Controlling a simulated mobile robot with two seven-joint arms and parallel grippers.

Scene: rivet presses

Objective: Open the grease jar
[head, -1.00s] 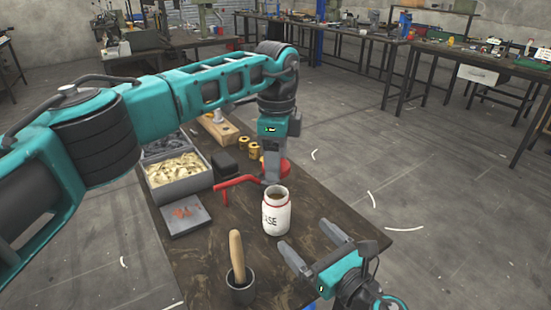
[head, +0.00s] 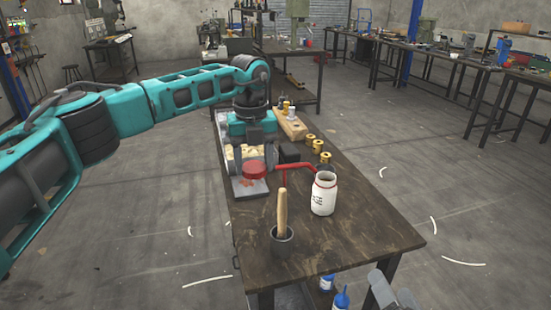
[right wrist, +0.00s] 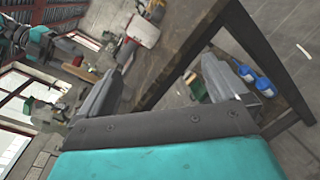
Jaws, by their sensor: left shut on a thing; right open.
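The white grease jar (head: 324,197) stands upright on the table with its mouth uncovered; a red ring shows around its neck. My left gripper (head: 255,162) is shut on the round red lid (head: 254,172), to the left of the jar and apart from it. The lid is over or on the flat grey pad (head: 243,189); I cannot tell whether they touch. My right gripper (head: 388,292) is open and empty beyond the table's front right corner. It also shows in the right wrist view (right wrist: 160,85).
A dark cup (head: 282,240) with a wooden-handled tool stands in front of the jar. A red bent bar (head: 296,167) lies behind it. Several brass pieces (head: 318,146), a black block (head: 290,152) and a wooden block stand farther back. The front right tabletop (head: 370,235) is clear.

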